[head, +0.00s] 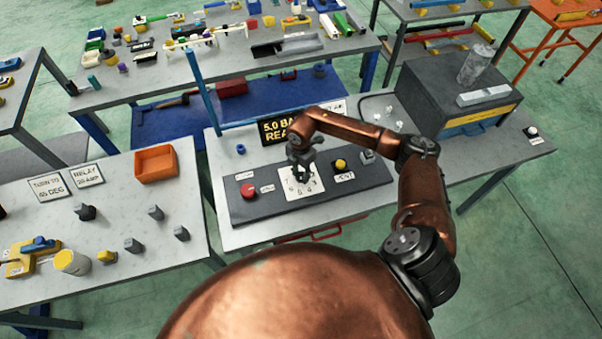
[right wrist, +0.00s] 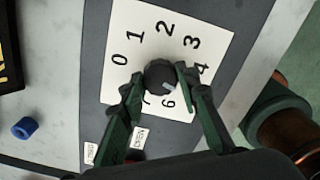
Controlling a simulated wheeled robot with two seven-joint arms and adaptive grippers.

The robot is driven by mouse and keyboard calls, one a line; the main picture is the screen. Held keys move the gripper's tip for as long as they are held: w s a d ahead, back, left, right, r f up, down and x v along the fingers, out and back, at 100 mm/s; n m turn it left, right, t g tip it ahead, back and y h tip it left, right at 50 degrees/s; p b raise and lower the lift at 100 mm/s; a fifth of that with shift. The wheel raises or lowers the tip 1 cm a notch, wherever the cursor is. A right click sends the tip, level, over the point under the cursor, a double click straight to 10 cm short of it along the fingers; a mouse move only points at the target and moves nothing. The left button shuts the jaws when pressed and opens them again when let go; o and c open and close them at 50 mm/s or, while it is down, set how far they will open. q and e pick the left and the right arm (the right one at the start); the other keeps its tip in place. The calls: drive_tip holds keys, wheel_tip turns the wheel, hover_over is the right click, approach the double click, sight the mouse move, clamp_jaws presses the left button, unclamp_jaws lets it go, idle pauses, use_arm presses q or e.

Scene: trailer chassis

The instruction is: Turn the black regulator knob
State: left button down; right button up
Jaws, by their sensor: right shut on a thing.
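The black regulator knob (right wrist: 160,77) sits on a white dial plate (right wrist: 135,35) printed with numbers, on a dark panel. In the right wrist view a light mark on the knob faces the lower right, toward the 6 and 4 side. My right gripper (right wrist: 158,86) is shut on the knob, with one finger on each side. In the head view the right gripper (head: 302,168) comes down over the dial plate (head: 299,188) and hides most of the knob. My left gripper is not in view.
The panel (head: 358,190) also carries a red button (head: 248,191) and a yellow button (head: 340,164). A black sign with yellow text (head: 275,130) starting "5.0 BA" stands behind. A blue ring (head: 240,149) lies left of it, and a grey box (head: 450,85) stands right.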

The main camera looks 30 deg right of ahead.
sight(301, 175)
drive_tip(key=shift+m, duration=0.7)
drive_tip(key=o, duration=1.2)
drive_tip(key=shift+c, duration=0.2)
wheel_tip(301, 175, up, 12)
